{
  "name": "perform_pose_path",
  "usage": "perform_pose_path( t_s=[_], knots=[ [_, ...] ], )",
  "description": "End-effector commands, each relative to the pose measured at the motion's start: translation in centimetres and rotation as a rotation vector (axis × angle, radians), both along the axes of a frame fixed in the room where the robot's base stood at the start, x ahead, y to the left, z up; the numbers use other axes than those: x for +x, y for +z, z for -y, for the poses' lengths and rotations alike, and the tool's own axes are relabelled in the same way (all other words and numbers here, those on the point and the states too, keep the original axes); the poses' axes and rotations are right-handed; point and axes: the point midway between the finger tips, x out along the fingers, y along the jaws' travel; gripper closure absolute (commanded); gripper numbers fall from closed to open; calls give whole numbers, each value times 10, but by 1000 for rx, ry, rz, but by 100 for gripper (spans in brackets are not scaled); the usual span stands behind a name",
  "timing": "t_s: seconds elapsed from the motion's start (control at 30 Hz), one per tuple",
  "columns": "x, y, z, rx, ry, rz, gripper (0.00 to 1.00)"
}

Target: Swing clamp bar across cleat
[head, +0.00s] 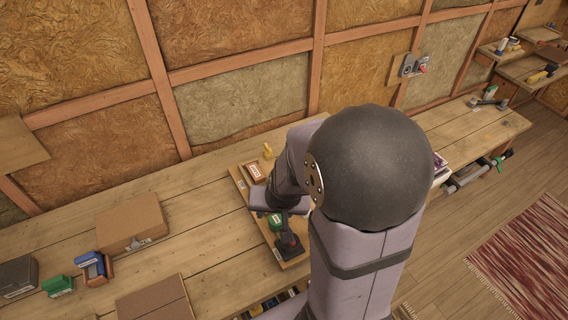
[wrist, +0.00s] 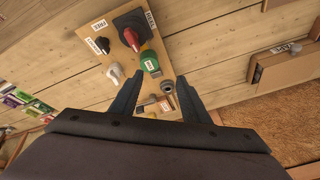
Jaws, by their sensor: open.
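A wooden board (wrist: 88,32) with several labelled fittings lies on the bench; its edge also shows in the head view (head: 239,184). It bears a black base with a red handle (wrist: 131,38), a green piece (wrist: 150,64), a black knob (wrist: 98,45), a pale knob (wrist: 116,74) and a grey round post (wrist: 168,87). I cannot tell which of these are the clamp bar and the cleat. My gripper (wrist: 160,76) is open above the board, its fingers either side of the green piece and grey post in the picture. It appears empty. My arm hides part of the board in the head view.
A brown box (head: 130,222), a blue item (head: 92,266) and a dark box (head: 18,277) stand on the bench at left. A yellow piece (head: 267,150) stands at the board's back end. Bare bench lies left of the board. The insulated wall rises behind.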

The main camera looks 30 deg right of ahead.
Motion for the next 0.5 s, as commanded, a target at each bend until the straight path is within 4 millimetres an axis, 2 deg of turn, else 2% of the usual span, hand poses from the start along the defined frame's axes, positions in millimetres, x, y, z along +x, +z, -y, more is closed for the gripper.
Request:
perform_pose_path(
  t_s=[0.03, 0.13, 0.23, 0.4, 0.5],
  knots=[
    [-11, 9, -17, 0, 94, -49, 58],
    [-37, 16, -38, -9, 239, -148, 58],
    [-62, 25, -50, -27, 361, -238, 58],
    [-101, 42, -57, -73, 537, -377, 58],
    [-79, 30, -51, -28, 347, -355, 58]
  ],
)
